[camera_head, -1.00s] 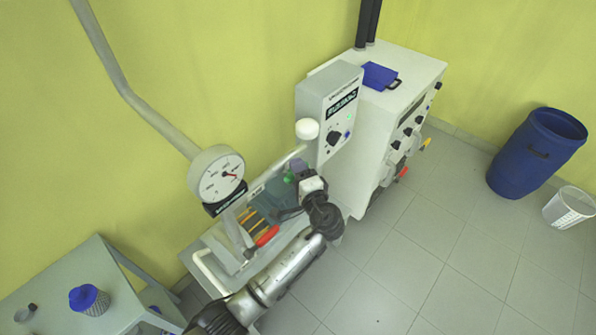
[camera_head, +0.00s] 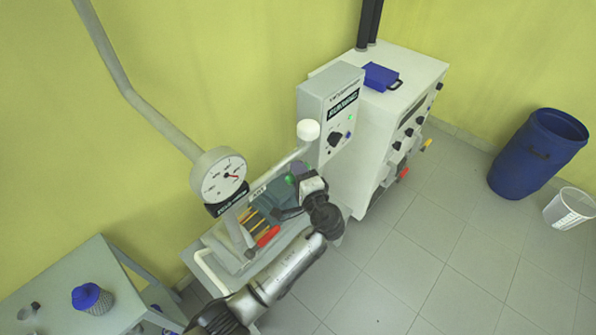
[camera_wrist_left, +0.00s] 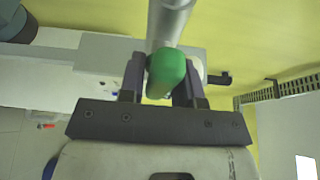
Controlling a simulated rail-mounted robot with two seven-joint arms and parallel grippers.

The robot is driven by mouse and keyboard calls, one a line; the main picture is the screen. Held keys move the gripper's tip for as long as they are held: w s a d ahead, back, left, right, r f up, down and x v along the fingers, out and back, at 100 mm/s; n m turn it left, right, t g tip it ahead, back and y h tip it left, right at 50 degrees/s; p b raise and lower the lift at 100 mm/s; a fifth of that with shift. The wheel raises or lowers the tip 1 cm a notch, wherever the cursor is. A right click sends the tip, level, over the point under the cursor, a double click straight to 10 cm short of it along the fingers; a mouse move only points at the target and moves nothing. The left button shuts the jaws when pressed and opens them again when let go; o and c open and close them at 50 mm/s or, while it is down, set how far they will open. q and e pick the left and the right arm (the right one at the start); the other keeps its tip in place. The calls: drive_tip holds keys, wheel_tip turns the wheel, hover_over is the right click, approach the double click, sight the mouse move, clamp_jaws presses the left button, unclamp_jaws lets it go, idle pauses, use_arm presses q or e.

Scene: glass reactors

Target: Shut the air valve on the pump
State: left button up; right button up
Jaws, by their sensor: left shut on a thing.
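The pump stands on a grey cart by the yellow wall, with a round pressure gauge (camera_head: 221,176) on a grey pipe and a red handle (camera_head: 267,237) low on it. A green valve handle (camera_wrist_left: 166,72) sits between the two fingers of my left gripper (camera_wrist_left: 165,88) in the left wrist view, at the end of a pale metal pipe (camera_wrist_left: 168,22). My left gripper (camera_head: 294,187) is shut on this green handle. In the head view the arm largely covers the handle, with only a bit of green showing. My right gripper is not in view.
A control box (camera_head: 331,115) with a dial stands just behind the gripper, beside a white cabinet (camera_head: 400,85) with knobs. A small grey table (camera_head: 60,290) is at lower left. A blue barrel (camera_head: 535,155) and a white bucket (camera_head: 570,208) stand at right. The tiled floor between is clear.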

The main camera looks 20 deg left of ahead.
use_arm(q)
drive_tip(key=m+g+p, duration=0.1)
drive_tip(key=m+p, duration=0.1)
drive_tip(key=p, duration=0.3)
drive_tip(key=m+g+p, duration=0.1)
drive_tip(key=m+p, duration=0.2)
drive_tip(key=p, duration=0.2)
drive_tip(key=m+g+h+p, duration=0.1)
drive_tip(key=m+g+p, duration=0.1)
drive_tip(key=p, duration=0.3)
drive_tip(key=shift+r+m, duration=0.3)
drive_tip(key=shift+m, duration=0.3)
drive_tip(key=shift+m+g+p, duration=0.5)
drive_tip(key=shift+m+p, duration=0.1)
drive_tip(key=shift+p, duration=0.1)
drive_tip(key=shift+f+m+g+p, duration=0.15)
drive_tip(key=shift+m+g+p, duration=0.25)
drive_tip(key=shift+m, duration=0.2)
drive_tip(key=shift+f+m+g+y, duration=0.1)
drive_tip(key=shift+m+g+y, duration=0.25)
drive_tip(key=shift+m, duration=0.35)
drive_tip(key=shift+m+g, duration=0.45)
drive_tip(key=shift+m, duration=0.05)
drive_tip(key=o, duration=0.8)
